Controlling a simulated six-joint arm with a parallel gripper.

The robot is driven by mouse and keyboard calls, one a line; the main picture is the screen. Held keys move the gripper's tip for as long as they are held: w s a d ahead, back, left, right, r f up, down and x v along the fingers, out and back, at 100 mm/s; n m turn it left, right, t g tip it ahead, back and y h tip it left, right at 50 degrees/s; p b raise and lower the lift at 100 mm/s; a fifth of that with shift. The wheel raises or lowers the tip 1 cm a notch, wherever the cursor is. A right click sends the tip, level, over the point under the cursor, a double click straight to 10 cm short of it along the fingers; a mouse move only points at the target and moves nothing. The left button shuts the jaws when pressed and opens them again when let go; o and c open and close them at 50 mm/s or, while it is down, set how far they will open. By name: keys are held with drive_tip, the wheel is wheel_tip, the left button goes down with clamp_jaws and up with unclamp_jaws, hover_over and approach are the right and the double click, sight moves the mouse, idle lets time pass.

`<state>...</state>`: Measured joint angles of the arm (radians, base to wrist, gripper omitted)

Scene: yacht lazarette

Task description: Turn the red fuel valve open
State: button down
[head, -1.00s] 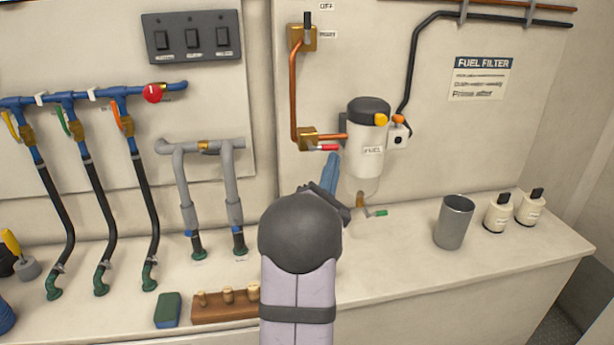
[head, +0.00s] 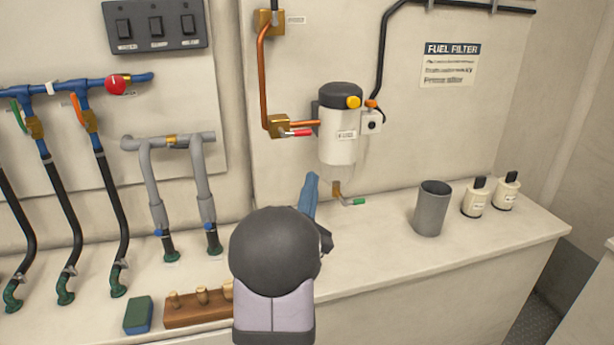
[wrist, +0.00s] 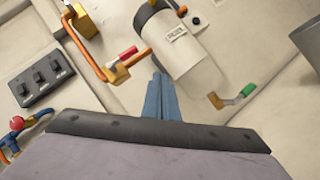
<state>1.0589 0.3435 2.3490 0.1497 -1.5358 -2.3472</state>
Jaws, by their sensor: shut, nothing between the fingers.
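The red-handled fuel valve (head: 297,132) sits on a brass body (head: 279,125) where the copper pipe bends towards the fuel filter (head: 338,140). Its lever points right, roughly level, just under the short copper pipe. It also shows in the wrist view (wrist: 127,52), left of the filter. My gripper (head: 312,178) has blue fingers, closed together and empty. It is below the red lever and slightly right, with a clear gap. In the wrist view the fingers (wrist: 160,82) point up between the lever and the filter bowl, touching neither.
A green-tipped drain (head: 355,201) sticks out below the filter. A grey cup (head: 431,208) and two small bottles (head: 475,198) stand on the counter at right. A wooden rack (head: 198,307) and sponge (head: 138,315) lie front left. A round red knob (head: 116,85) is on the blue pipe.

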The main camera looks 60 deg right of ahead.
drive_tip(key=shift+s+a+f+b, duration=0.7)
drive_tip(key=shift+s+a+f, duration=0.7)
drive_tip(key=shift+s+a, duration=0.15)
drive_tip(key=w+a+f+m+t+y, duration=0.2)
drive_tip(key=w+a+f+y, duration=0.25)
drive_tip(key=w, duration=0.35)
drive_tip(key=w+a+f+m+t+y, duration=0.1)
drive_tip(key=w+a+f+y, duration=0.35)
drive_tip(key=w+f, duration=0.2)
drive_tip(key=w+a+f+m+g+y, duration=0.1)
drive_tip(key=w+a+f+m+y, duration=0.1)
drive_tip(key=a+f+y, duration=0.45)
drive_tip(key=w+a+f+m+g+y, duration=0.1)
drive_tip(key=w+a+f, duration=0.2)
drive_tip(key=a, duration=0.6)
drive_tip(key=s+a+f+m+g+y, duration=0.2)
drive_tip(key=s+a+f+m+g, duration=0.15)
drive_tip(key=s+a, duration=0.55)
drive_tip(key=s+a+f+m+g+y, duration=0.25)
drive_tip(key=s+a+g, duration=0.35)
drive_tip(key=a, duration=0.5)
wheel_tip(320, 180, up, 14)
drive_tip(key=s+p, duration=0.1)
drive_tip(key=p, duration=1.2)
drive_tip(key=shift+s+t, duration=0.35)
